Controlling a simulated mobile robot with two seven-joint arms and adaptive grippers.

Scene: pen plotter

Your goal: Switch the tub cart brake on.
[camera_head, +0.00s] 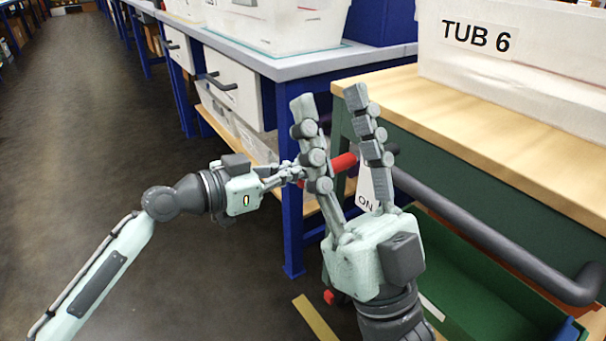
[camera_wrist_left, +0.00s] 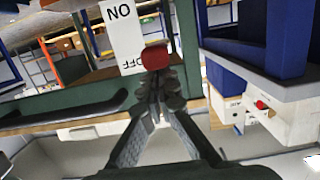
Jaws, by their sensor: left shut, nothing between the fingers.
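The brake's red lever (camera_head: 343,162) sticks out from a white label plate (camera_head: 366,188) on the side of the tub cart (camera_head: 415,160). ON shows low on the plate in the head view. In the left wrist view the plate (camera_wrist_left: 121,32) appears upside down, and the red lever end (camera_wrist_left: 155,56) lies by the OFF marking. My left gripper (camera_head: 290,173) is shut and empty, its tips beside the lever; they also show just below it in the left wrist view (camera_wrist_left: 160,85). I cannot tell whether they touch. My right gripper (camera_head: 330,97) is open, fingers upward, in front of the lever and partly hiding it.
A dark handle bar (camera_head: 490,237) runs along the cart's side, above a green tray (camera_head: 480,290). A white tub (camera_head: 520,60) labelled TUB 6 stands on the wooden top. A blue-legged bench (camera_head: 290,215) stands behind. The floor at left is clear.

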